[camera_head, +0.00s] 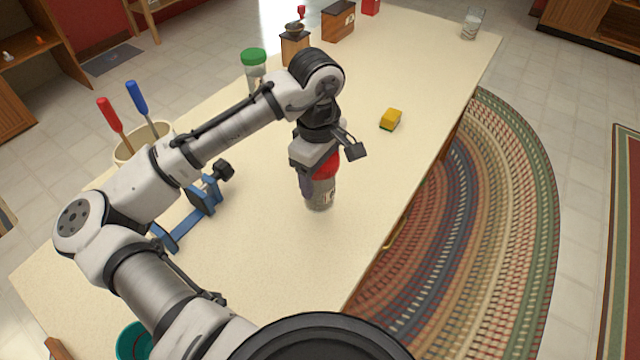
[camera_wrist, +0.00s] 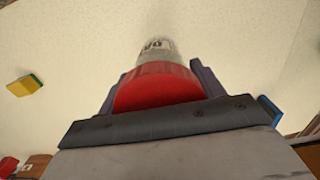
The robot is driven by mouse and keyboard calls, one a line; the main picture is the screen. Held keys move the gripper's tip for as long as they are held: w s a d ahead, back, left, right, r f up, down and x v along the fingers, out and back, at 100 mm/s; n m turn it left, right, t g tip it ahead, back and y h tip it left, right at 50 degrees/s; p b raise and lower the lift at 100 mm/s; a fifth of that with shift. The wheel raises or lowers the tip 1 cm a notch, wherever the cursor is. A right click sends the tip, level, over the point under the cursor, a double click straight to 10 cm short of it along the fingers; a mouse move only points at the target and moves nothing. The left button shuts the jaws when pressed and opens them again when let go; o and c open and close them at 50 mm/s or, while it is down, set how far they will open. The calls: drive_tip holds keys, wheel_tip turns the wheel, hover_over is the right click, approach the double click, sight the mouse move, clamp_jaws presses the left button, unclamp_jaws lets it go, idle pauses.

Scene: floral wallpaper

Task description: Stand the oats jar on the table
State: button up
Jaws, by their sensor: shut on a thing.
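The oats jar (camera_head: 321,192) is a clear jar with a red lid, upright or nearly so, on or just above the table (camera_head: 400,175). I cannot tell whether its base touches the table. My gripper (camera_head: 316,172) is shut on it near the lid, from above. In the wrist view, the red lid (camera_wrist: 158,88) sits between the two fingers of my gripper (camera_wrist: 152,85). Part of the jar's label (camera_wrist: 155,45) shows beyond the lid; my gripper hides part of the jar.
A yellow and green sponge (camera_head: 391,119) lies to the right. A green-lidded jar (camera_head: 254,66), a blue clamp-like tool (camera_head: 196,212) and a crock (camera_head: 140,143) with red and blue handled tools stand left. A glass (camera_head: 472,23) is far right. Bare table surrounds the jar.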

sight(320, 189)
drive_tip(key=shift+f, duration=2.4)
drive_tip(key=shift+f, duration=0.1)
drive_tip(key=o, duration=1.1)
wheel_tip(320, 189, up, 12)
drive_tip(key=shift+w+a+r, duration=0.1)
drive_tip(key=shift+w+a, duration=0.05)
